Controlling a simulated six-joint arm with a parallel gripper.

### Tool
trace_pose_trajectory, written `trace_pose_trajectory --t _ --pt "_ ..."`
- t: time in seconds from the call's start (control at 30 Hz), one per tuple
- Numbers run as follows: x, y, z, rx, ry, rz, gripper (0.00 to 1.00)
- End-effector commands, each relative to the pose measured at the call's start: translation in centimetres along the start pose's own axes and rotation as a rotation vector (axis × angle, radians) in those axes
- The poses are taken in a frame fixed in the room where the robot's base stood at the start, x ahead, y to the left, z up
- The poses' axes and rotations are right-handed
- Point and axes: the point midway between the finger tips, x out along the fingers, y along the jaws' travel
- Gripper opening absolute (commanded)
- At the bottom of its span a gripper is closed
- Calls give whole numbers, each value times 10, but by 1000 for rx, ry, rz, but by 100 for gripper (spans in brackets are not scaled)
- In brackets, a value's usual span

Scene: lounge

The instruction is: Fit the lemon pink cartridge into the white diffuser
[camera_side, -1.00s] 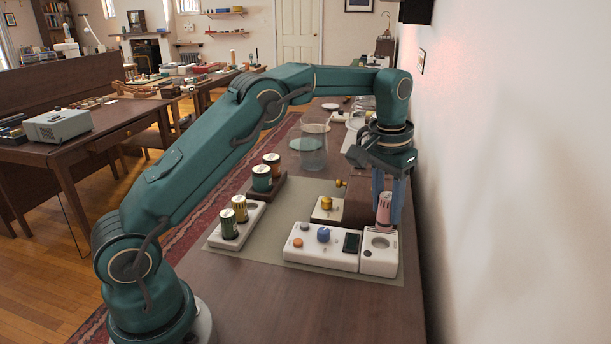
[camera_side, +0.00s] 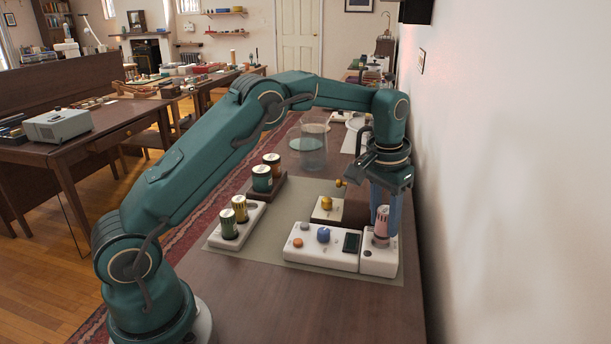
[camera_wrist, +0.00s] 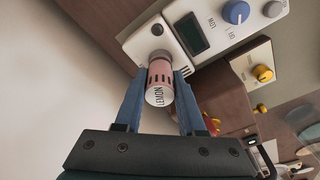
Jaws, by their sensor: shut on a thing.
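The lemon pink cartridge (camera_side: 381,224) is held upright between the blue fingers of my gripper (camera_side: 383,222). It also shows in the wrist view (camera_wrist: 160,82), its white end marked LEMON. My gripper (camera_wrist: 160,92) is shut on it there. The white diffuser (camera_side: 322,250) has an orange button, a blue knob, a dark screen and a raised socket block (camera_side: 378,260) at its right end. The cartridge's lower end is at the socket in that block. I cannot tell how deep it sits.
A white holder (camera_side: 250,222) with green and yellow cartridges stands to the left. A brown holder (camera_side: 279,186) with two more stands behind it. A clear jar (camera_side: 313,147) stands farther back. A yellow-knobbed box (camera_side: 326,207) is behind the diffuser. The wall is close at right.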

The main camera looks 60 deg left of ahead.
Motion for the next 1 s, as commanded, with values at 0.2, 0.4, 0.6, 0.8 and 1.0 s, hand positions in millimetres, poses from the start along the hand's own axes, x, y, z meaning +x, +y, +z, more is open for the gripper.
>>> trace_pose_trajectory --t 0.2,0.4,0.6,0.8,1.0 --pt "0 0 0 0 1 0 0" --pt "1 0 0 0 1 0 0" --pt "4 0 1 0 -1 0 0" --pt "9 0 1 0 0 0 0" --pt "14 0 2 0 -1 0 0"
